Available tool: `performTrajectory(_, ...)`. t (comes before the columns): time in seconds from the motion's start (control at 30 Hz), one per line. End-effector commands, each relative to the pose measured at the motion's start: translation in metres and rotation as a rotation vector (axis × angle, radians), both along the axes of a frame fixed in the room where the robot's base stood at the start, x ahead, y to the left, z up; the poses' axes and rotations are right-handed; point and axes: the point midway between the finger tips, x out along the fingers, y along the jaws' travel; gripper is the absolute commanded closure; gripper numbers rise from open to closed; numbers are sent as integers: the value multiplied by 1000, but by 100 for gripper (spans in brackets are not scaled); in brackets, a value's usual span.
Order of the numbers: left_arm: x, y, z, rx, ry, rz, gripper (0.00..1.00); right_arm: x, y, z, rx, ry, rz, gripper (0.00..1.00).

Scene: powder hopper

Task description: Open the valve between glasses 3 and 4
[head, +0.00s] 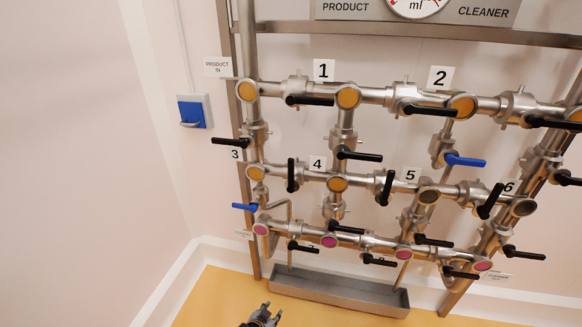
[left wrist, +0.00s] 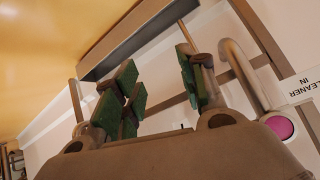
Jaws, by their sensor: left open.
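Glass 3 (head: 257,172) and glass 4 (head: 338,184) are amber round sight glasses on the middle pipe row in the head view. Between them is a valve with a black handle (head: 292,175). The handle stands upright, across the nearly level pipe. My left gripper (head: 262,316) is at the bottom edge of the head view, well below this valve and apart from the pipework. In the left wrist view its green-padded fingers (left wrist: 157,90) are spread with nothing between them. The valve does not show clearly there. My right gripper is in neither view.
A metal drip tray (head: 340,294) lies below the pipes, near my left gripper; it also shows in the left wrist view (left wrist: 135,38). Other handles stick out around the valve, including a blue one (head: 245,207) below glass 3.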

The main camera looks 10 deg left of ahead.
Motion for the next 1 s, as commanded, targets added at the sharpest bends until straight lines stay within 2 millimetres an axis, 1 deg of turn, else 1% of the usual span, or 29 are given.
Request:
performTrajectory(0.03,15,-6,21,-3,-37,-7,59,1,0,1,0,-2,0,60)
performTrajectory(0.1,33,-13,49,-5,-85,-16,59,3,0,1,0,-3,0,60)
performTrajectory(0.17,47,-19,73,-8,-124,-23,59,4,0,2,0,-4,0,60)
performTrajectory(0.2,56,-23,89,-9,-150,-27,59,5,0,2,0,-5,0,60)
performTrajectory(0.27,67,-29,113,-12,-189,-32,59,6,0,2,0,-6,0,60)
performTrajectory(0.3,74,-33,130,-14,-214,-35,59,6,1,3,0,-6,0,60)
performTrajectory(0.37,84,-38,155,-17,-253,-38,59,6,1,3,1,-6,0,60)
performTrajectory(0.4,90,-41,172,-19,-277,-39,59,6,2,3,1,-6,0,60)
performTrajectory(0.47,98,-45,197,-23,-313,-41,59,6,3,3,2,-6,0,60)
performTrajectory(0.5,102,-48,214,-25,-338,-42,59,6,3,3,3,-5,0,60)
performTrajectory(0.57,108,-52,239,-29,-374,-42,59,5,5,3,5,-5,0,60)
performTrajectory(0.6,111,-54,256,-33,-396,-41,59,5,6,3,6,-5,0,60)
performTrajectory(0.73,118,-60,311,-43,-472,-37,59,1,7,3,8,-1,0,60)
performTrajectory(0.77,119,-61,323,-46,-488,-34,59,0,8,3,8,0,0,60)
performTrajectory(0.8,119,-62,340,-50,-511,-32,59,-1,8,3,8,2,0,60)
performTrajectory(0.87,119,-64,364,-57,-543,-28,59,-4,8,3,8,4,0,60)
performTrajectory(0.9,119,-65,380,-60,-564,-23,59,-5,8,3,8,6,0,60)
performTrajectory(0.97,117,-65,405,-69,-597,-16,59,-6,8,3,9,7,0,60)
performTrajectory(1.0,116,-66,422,-74,-618,-11,59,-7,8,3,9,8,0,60)
